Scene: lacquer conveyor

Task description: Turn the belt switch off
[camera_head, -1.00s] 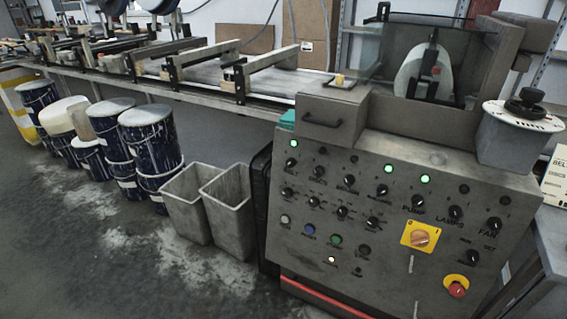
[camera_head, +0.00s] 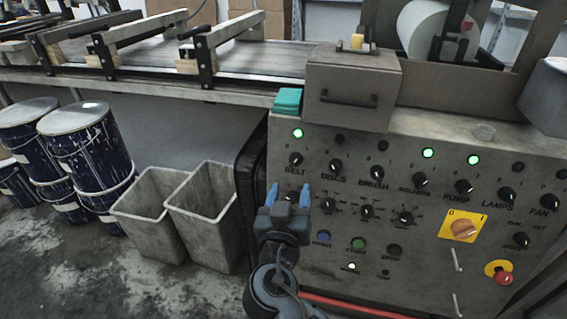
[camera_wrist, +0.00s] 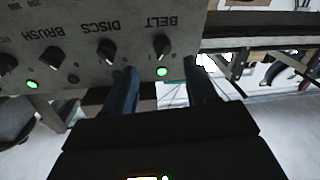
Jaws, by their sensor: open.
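The belt switch is a small black knob (camera_head: 296,159) at the left end of the top knob row on the grey control panel (camera_head: 330,270). In the wrist view, the belt knob (camera_wrist: 161,47) sits between its BELT label and a lit green lamp (camera_wrist: 162,71). The lamp (camera_head: 298,133) also glows in the head view. My gripper (camera_head: 288,193) is open and empty, with two blue fingers in front of the panel's left part, just below the knob in the picture. In the wrist view, the fingers of my gripper (camera_wrist: 162,72) flank the lamp. Contact cannot be told.
The discs knob (camera_head: 335,166) and brush knob (camera_head: 378,173) are close to the right. A yellow-plated rotary switch (camera_head: 463,227) and red button (camera_head: 504,279) are farther right. Grey bins (camera_head: 205,215) and drums (camera_head: 88,150) stand left. A handled box (camera_head: 350,85) rises above the panel.

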